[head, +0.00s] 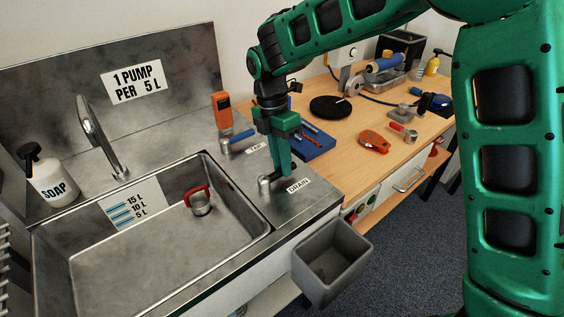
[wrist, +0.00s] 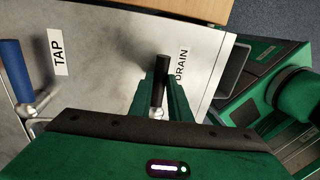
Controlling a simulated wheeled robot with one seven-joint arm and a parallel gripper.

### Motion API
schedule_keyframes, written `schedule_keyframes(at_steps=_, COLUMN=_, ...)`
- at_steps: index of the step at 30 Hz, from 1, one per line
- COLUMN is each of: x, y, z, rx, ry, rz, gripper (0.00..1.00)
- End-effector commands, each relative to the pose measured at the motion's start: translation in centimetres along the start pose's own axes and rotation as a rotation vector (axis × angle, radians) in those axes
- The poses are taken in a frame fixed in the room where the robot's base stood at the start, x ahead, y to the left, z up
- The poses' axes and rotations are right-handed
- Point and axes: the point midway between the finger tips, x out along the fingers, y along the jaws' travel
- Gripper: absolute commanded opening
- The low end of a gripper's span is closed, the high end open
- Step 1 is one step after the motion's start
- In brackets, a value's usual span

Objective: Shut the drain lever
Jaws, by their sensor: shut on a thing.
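The drain lever has a metal pivot (head: 265,184) on the steel counter, beside the DRAIN label (head: 299,185). Its black handle (wrist: 161,72) shows between my fingers in the wrist view. My gripper (head: 283,168) points down over the lever and is shut on its handle. In the head view my fingers hide most of the handle. In the wrist view the handle's tip sticks out past the fingers, next to the DRAIN label (wrist: 182,66).
The blue-handled tap lever (head: 240,138) stands behind, by an orange device (head: 222,110). The sink (head: 150,240) holds a red-handled plug (head: 199,199). A grey bin (head: 331,262) hangs at the front edge. A wooden bench (head: 340,150) with tools lies to the right.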

Motion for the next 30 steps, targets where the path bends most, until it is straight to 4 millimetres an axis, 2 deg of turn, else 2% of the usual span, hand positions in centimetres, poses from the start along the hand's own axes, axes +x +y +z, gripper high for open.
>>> schedule_keyframes(at_steps=4, x=-0.3, y=0.3, z=0.5, rx=0.010, ry=-0.003, rz=0.012, gripper=0.00)
schedule_keyframes(at_steps=5, x=-0.3, y=0.3, z=0.5, rx=0.010, ry=-0.003, rz=0.012, gripper=0.19)
schedule_keyframes(at_steps=7, x=-0.2, y=0.3, z=0.4, rx=0.010, ry=-0.003, rz=0.012, gripper=0.36)
schedule_keyframes(at_steps=16, x=-0.2, y=0.1, z=0.1, rx=0.004, ry=-0.001, rz=0.006, gripper=0.36)
schedule_keyframes(at_steps=20, x=-1.0, y=0.1, z=0.1, rx=0.003, ry=-0.001, rz=0.007, gripper=0.36)
schedule_keyframes(at_steps=30, x=-7.0, y=0.2, z=0.1, rx=0.004, ry=-0.001, rz=0.010, gripper=0.36)
